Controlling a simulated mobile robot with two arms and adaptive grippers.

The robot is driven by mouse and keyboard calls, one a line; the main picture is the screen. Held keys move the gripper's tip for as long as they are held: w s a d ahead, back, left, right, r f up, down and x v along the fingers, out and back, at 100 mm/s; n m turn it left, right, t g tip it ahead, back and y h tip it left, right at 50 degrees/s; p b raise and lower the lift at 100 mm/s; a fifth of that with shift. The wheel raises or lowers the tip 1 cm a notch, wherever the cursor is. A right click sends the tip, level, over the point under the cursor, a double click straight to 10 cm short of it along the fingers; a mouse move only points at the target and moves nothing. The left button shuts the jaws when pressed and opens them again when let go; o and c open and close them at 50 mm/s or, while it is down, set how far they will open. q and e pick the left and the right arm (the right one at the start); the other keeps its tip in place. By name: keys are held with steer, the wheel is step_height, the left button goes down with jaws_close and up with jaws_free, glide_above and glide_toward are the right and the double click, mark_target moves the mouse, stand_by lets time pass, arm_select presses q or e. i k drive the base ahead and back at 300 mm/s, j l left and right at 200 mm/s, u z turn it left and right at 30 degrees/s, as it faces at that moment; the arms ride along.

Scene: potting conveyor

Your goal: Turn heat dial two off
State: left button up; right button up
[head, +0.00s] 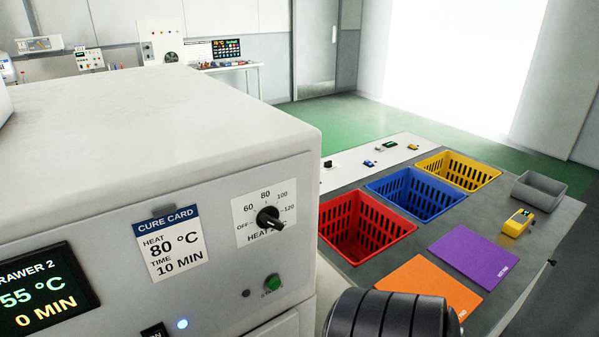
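The heat dial (269,217) is a black knob on a white scale plate on the front of a white oven-like unit (210,225). The scale runs from OFF at the left through 60, 80 and 100 to 120 at the right. The knob's grip juts out toward the lower right; I cannot tell for sure which mark it points at. A display (42,290) at the lower left reads drawer 2, 55 °C, 0 min. A cure card (172,243) reads heat 80 °C, time 10 min. Neither of my grippers shows in the head view.
A green start button (272,282) sits below the dial. A black ribbed rounded part (390,316) fills the bottom edge, close to the unit. Red (330,215), blue (380,188) and yellow (430,163) baskets stand on the grey table at right, with orange and purple mats.

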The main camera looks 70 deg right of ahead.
mark_target(267, 218)
steer(key=z, duration=0.4)
steer(key=k+l+z, duration=0.1)
steer(key=z, duration=0.25)
steer(key=l+z, duration=0.1)
steer(key=z, duration=0.3)
steer(key=l+z, duration=0.1)
steer(key=z, duration=0.3)
steer(key=k+l+u, duration=0.15)
steer(key=i+l, duration=0.05)
steer(key=l, duration=0.05)
